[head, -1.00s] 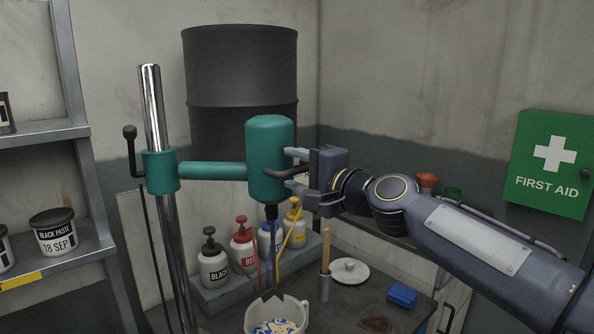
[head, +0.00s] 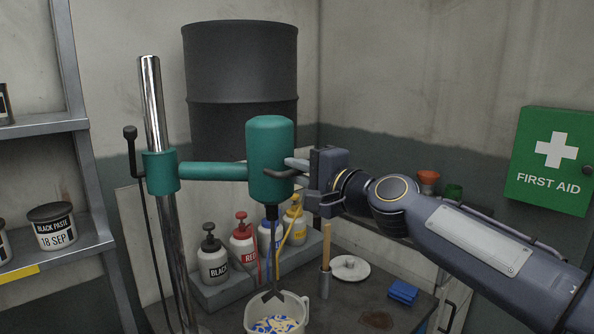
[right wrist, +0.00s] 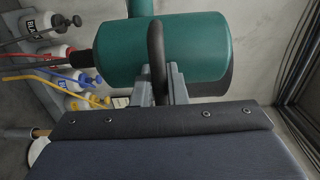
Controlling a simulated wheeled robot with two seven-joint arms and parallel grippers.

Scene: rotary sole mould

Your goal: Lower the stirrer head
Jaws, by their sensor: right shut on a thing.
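The teal stirrer head (head: 269,158) hangs on a horizontal arm (head: 213,171) from a collar (head: 161,171) on the chrome post (head: 153,100). It also shows in the right wrist view (right wrist: 190,48). My right gripper (head: 296,172) is shut on the head's black curved handle (right wrist: 156,50); the fingers are on both sides of it. Below the head, a dark shaft ends in a paddle (head: 272,295) at the rim of a pale pot (head: 301,312) of blue, white and yellow paste. I cannot tell whether the paddle touches the paste. My left gripper is out of view.
Black, red, blue and yellow bottles (head: 213,262) stand on a step behind the pot. A holder with a wooden stick (head: 326,245), a white lid (head: 350,268) and a blue cloth (head: 403,291) are on the bench right of it. A shelf (head: 40,128) is at the left.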

